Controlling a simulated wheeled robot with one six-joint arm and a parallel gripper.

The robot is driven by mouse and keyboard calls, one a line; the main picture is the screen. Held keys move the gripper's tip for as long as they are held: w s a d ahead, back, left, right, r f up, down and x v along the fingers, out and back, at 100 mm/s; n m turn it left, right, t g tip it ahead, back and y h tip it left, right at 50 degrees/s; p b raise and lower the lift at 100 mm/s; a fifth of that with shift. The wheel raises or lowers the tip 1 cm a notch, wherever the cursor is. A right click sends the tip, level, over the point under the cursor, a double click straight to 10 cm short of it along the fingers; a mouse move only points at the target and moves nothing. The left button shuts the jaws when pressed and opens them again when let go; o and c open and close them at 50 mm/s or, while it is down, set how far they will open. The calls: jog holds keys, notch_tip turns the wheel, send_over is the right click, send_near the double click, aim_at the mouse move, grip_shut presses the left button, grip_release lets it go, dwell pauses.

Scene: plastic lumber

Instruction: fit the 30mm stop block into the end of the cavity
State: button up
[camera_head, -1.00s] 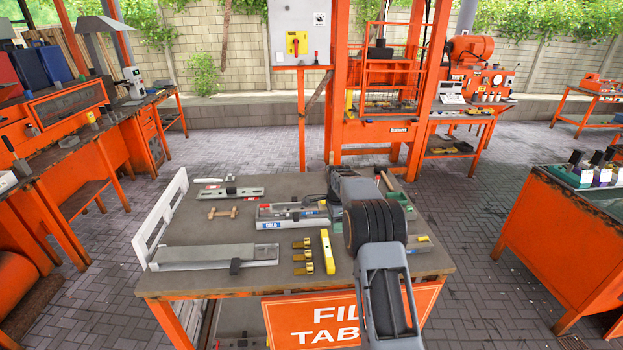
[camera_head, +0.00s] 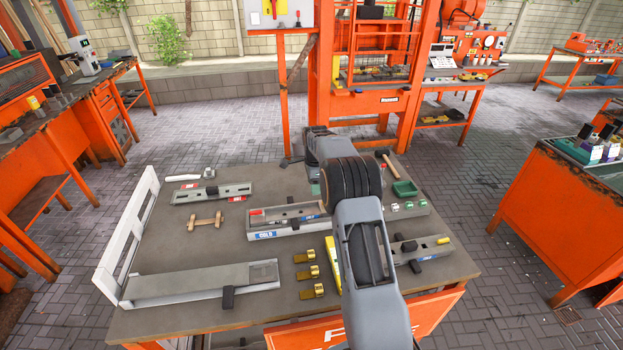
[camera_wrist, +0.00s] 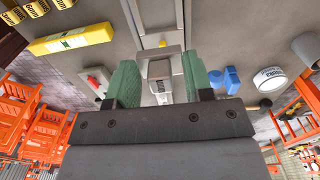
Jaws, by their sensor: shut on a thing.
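My gripper (camera_wrist: 160,78) shows in the wrist view with two green finger pads, shut on a small grey block between them, which I take to be the stop block (camera_wrist: 160,68). In the head view a grey mould with a blue label (camera_head: 262,236) lies mid-table, partly behind my arm. Another mould (camera_head: 408,250) lies to the right of my arm.
A long grey mould (camera_head: 190,284) lies front left beside a white rack (camera_head: 128,235).

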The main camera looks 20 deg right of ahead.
jog(key=shift+s, duration=0.1)
dwell(0.3)
jog(key=shift+a+r, duration=0.1)
jog(key=shift+a, duration=0.1)
jog(key=shift+f, duration=0.3)
jog(key=b, duration=0.4)
send_over(314, 210)
jog(key=shift+a+f, duration=0.1)
jog(key=shift+f, duration=3.05)
jog(key=shift+f+b, duration=0.35)
jog(key=shift+f, duration=0.2)
jog(key=shift+f, duration=0.25)
jog(key=shift+f+b, duration=0.45)
